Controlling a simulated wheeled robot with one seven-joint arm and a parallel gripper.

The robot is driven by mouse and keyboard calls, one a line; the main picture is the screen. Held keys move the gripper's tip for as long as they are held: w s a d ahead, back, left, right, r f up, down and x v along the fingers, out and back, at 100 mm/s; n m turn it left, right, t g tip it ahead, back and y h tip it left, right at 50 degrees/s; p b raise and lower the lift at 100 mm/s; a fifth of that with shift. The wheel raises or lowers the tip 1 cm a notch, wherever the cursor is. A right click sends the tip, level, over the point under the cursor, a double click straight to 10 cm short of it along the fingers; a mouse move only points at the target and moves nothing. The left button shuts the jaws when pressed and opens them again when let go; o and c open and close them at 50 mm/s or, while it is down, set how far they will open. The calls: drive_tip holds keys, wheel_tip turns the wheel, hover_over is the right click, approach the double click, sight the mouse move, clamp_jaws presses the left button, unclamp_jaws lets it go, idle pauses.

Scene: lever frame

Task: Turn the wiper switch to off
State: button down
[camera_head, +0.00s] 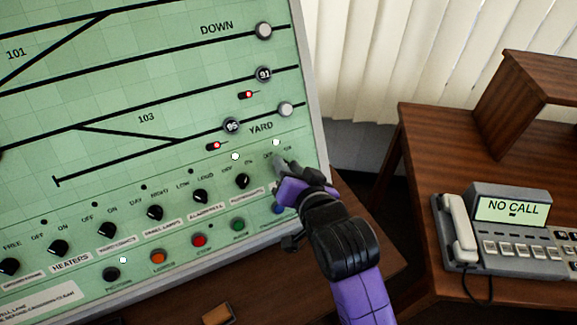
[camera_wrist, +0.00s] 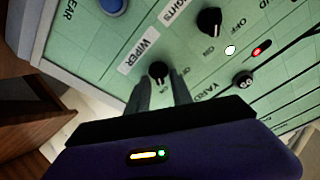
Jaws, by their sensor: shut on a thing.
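The wiper switch is a black rotary knob (camera_wrist: 158,72) on the green panel, beside the white WIPER label (camera_wrist: 138,57) in the wrist view. My gripper (camera_wrist: 160,85) has its two grey fingers on either side of the knob and is shut on it. In the head view my gripper (camera_head: 283,168) reaches the right end of the knob row and hides the wiper knob. OFF and ON lettering shows just above it there, beside a lit white lamp (camera_head: 276,142). I cannot tell which mark the knob points to.
A blue button (camera_head: 279,208) and a green button (camera_head: 239,224) lie below. The panel's grey right edge (camera_head: 318,150) is near. A desk phone (camera_head: 500,225) stands farther right.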

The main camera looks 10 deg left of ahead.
drive_tip(key=shift+n, duration=0.3)
drive_tip(key=n, duration=0.3)
drive_tip(key=shift+y+b, duration=0.35)
drive_tip(key=shift+y, duration=0.05)
drive_tip(key=n+b, duration=0.1)
drive_tip(key=n, duration=0.3)
drive_tip(key=shift+a+y, duration=0.1)
drive_tip(key=shift+y, duration=0.3)
drive_tip(key=n+g+b, duration=0.1)
drive_tip(key=n+b, duration=0.1)
drive_tip(key=n, duration=0.1)
drive_tip(key=shift+a+n, duration=0.1)
drive_tip(key=shift+n, duration=0.3)
drive_tip(key=shift+s+n+g+y+b, duration=0.15)
drive_tip(key=shift+n+y+b, duration=0.2)
drive_tip(key=shift+n, duration=0.55)
drive_tip(key=shift+n+g+y+b, duration=0.15)
drive_tip(key=shift+n+b, duration=0.25)
drive_tip(key=shift+n, duration=0.8)
drive_tip(key=shift+a, duration=0.1)
drive_tip(key=c, duration=1.5)
unclamp_jaws()
drive_tip(key=shift+s, duration=0.1)
